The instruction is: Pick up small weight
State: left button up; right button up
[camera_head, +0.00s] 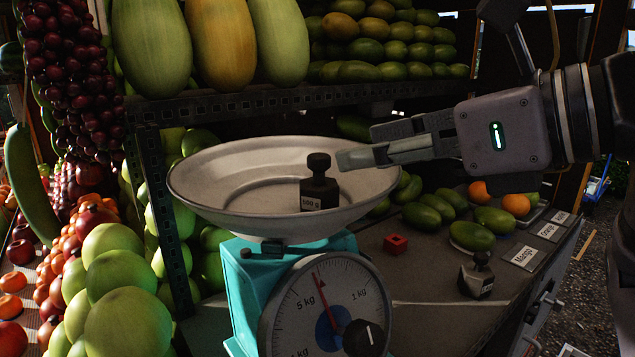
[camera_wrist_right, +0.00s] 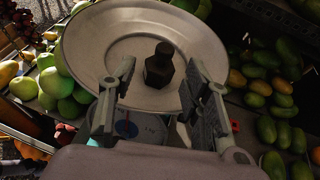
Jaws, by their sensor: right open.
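A dark weight (camera_head: 319,188) marked "500 g" stands upright in the metal pan (camera_head: 215,190) of the turquoise scale (camera_head: 255,285). My right gripper (camera_head: 358,150) comes in from the right, its fingers over the pan's right side close to the weight's knob. In the right wrist view, the gripper (camera_wrist_right: 158,88) is open and the weight (camera_wrist_right: 158,72) appears between and beyond its fingertips, not held. A second weight (camera_head: 477,276), with a dark top and a pale label, stands on the counter at the right. My left gripper is not in view.
A small red cube (camera_head: 395,244) lies on the counter (camera_head: 425,300) right of the scale. Mangoes (camera_head: 471,236) and oranges (camera_head: 515,204) lie behind it. A metal shelf edge (camera_head: 270,100) runs behind the pan. Green fruit (camera_head: 125,305) crowds the left.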

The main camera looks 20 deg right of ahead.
aim_at(322, 156)
jog(key=x, duration=0.3)
jog(key=shift+w+a+f+p, duration=0.1)
jog(key=shift+w+a+p, duration=0.1)
jog(key=shift+w+p, duration=0.1)
jog(key=shift+w+a+p, duration=0.1)
jog(key=shift+w+p, duration=0.25)
jog(key=shift+w, duration=0.05)
jog(key=p+x, duration=0.1)
jog(key=x, duration=0.2)
jog(key=shift+w+p, duration=0.3)
jog(key=shift+w, duration=0.15)
jog(key=shift+w+a+f, duration=0.2)
jog(key=shift+w+f, duration=0.05)
jog(key=shift+w, duration=0.05)
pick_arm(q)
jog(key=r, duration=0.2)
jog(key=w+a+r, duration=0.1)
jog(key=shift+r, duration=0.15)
pick_arm(e)
jog(key=shift+s, duration=0.1)
jog(key=shift+d, duration=0.1)
jog(key=shift+c, duration=0.7)
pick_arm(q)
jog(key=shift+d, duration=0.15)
pick_arm(e)
grip_shut()
jog(key=shift+r, duration=0.1)
